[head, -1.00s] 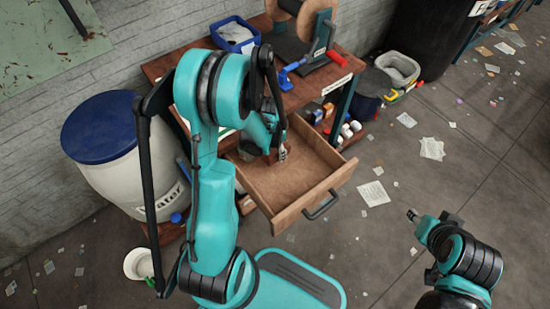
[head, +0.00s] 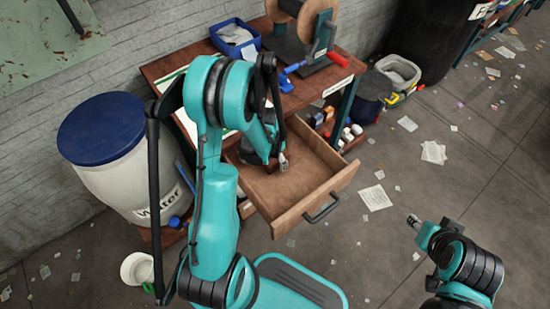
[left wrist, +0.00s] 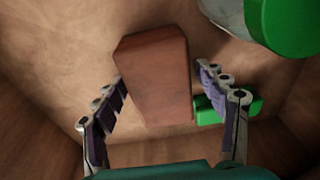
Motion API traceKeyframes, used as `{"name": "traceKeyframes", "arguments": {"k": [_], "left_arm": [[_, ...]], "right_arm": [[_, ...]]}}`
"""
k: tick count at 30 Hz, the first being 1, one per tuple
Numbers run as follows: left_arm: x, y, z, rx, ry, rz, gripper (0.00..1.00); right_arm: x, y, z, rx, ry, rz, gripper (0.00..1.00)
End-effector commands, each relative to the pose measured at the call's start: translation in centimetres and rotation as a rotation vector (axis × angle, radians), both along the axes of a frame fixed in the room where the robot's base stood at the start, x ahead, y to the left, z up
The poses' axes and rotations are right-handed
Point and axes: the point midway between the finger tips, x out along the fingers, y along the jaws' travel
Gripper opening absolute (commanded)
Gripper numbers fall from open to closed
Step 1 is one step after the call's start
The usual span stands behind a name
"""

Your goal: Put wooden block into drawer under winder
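The drawer (head: 302,207) under the winder (head: 312,38) is pulled open. In the left wrist view, the reddish-brown wooden block (left wrist: 156,80) lies between the spread fingers of the left gripper (left wrist: 161,77). The left finger is near the block's side; a gap shows on the right, so the fingers are open. The block cannot be made out in the head view. My right gripper (head: 413,220) is at the right, over the floor, too small to read.
The wrist view shows a green piece (left wrist: 230,108) beside the right finger and a green-and-white object (left wrist: 285,22) at top right. The workbench (head: 165,68) carries a blue bin (head: 235,38). A water barrel (head: 125,165) stands left. Paper scraps litter the floor at right.

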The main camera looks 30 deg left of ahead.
Motion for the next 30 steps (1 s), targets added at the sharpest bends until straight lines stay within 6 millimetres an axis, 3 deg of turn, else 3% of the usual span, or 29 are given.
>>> {"name": "traceKeyframes", "arguments": {"k": [8,21,30], "left_arm": [[-0.1,0.0,0.9,0.0,0.0,0.0,0.72],[-1.1,0.2,10.0,0.0,0.0,0.001,0.72],[-1.5,0.0,12.9,0.002,-0.009,0.008,0.72]], "right_arm": [[0.0,0.0,0.3,0.0,0.0,0.0,0.4],[0.0,0.0,4.5,0.0,0.0,0.0,0.4],[0.0,0.0,5.2,0.0,0.0,0.0,0.4]]}}
